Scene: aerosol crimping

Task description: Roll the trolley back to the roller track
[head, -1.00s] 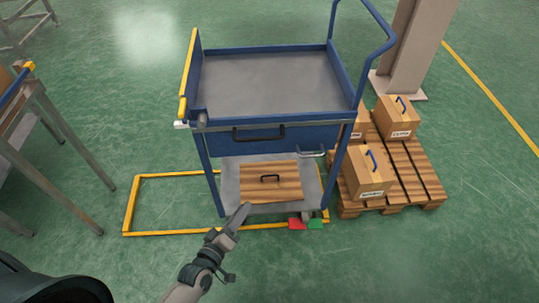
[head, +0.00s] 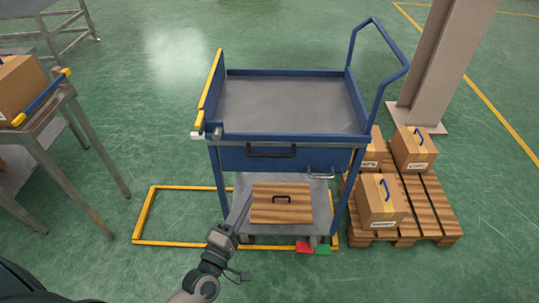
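The blue trolley (head: 290,158) stands upright in the middle of the head view. Its grey top tray (head: 290,105) is empty, with a yellow bar (head: 210,82) along its left edge. Its tall push handle (head: 405,60) rises at the right. A black handle (head: 271,151) is on its near side. Red (head: 304,247) and green (head: 322,250) pedals show at its foot. What looks like the roller track (head: 42,115) is at the left edge, apart from the trolley. My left gripper (head: 224,234) is in front of the trolley's lower left corner; its fingers are unclear. My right gripper is out of view.
A yellow floor frame (head: 140,215) extends left from under the trolley. A wooden box with a handle (head: 281,210) sits on the lower shelf. A pallet (head: 430,213) with cartons stands close at the right, before a column (head: 447,60). Green floor lies open between track and trolley.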

